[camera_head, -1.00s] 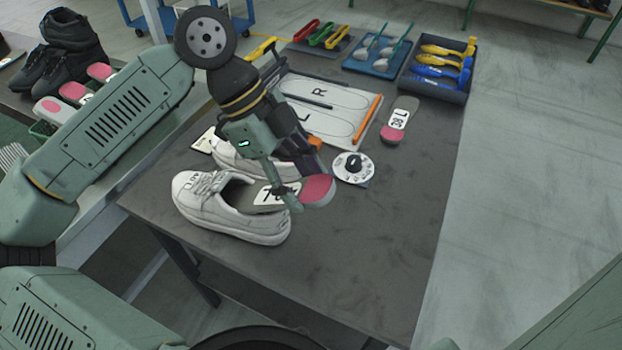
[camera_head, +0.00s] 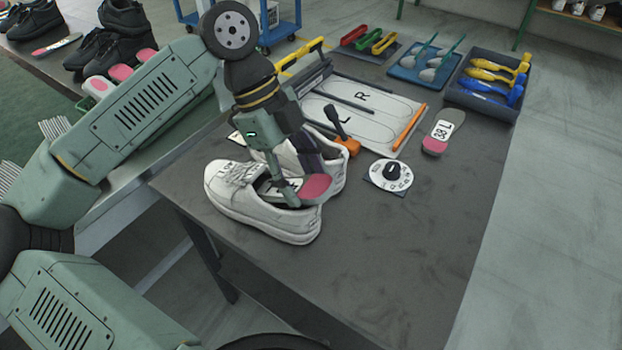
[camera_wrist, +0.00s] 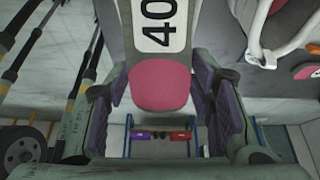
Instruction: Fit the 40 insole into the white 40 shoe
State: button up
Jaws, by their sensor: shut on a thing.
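The insole has a pink heel (camera_head: 315,188) and a grey front with a white label; the label reads 40 in the wrist view (camera_wrist: 160,25). My gripper (camera_head: 300,184) is shut on the insole near its heel, with a finger at each side (camera_wrist: 160,95). The near white shoe (camera_head: 250,212) stands upright on the table, toe to the left. The insole's front reaches into its opening, and the pink heel is above the shoe's heel end. How deep the front sits is hidden. The other white shoe (camera_head: 334,172) stands just behind, partly covered by my gripper.
A round white dial (camera_head: 390,174) and an insole marked 38 L (camera_head: 443,132) lie to the right. A board with L and R outlines (camera_head: 375,105), an orange-based lever (camera_head: 343,140) and tool trays (camera_head: 488,95) are behind. The front right table is clear.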

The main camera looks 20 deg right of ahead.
jog(key=shift+w+a+f+b, duration=0.35)
jog(key=shift+w+a+f, duration=0.05)
jog(key=shift+w+a, duration=0.35)
jog(key=shift+w+a+f+b, duration=0.35)
jog(key=shift+w+a, duration=0.25)
jog(key=shift+w, duration=0.15)
jog(key=shift+w+a+f, duration=0.1)
jog(key=shift+f, duration=0.15)
jog(key=shift+f+t+y+b, duration=0.5)
jog(key=shift+b, duration=0.35)
jog(key=shift+f, duration=0.15)
jog(key=o, duration=1.1)
jog(key=shift+r, duration=0.2)
jog(key=shift+r+p, duration=0.85)
jog(key=shift+r, duration=0.55)
jog(key=shift+r, duration=0.1)
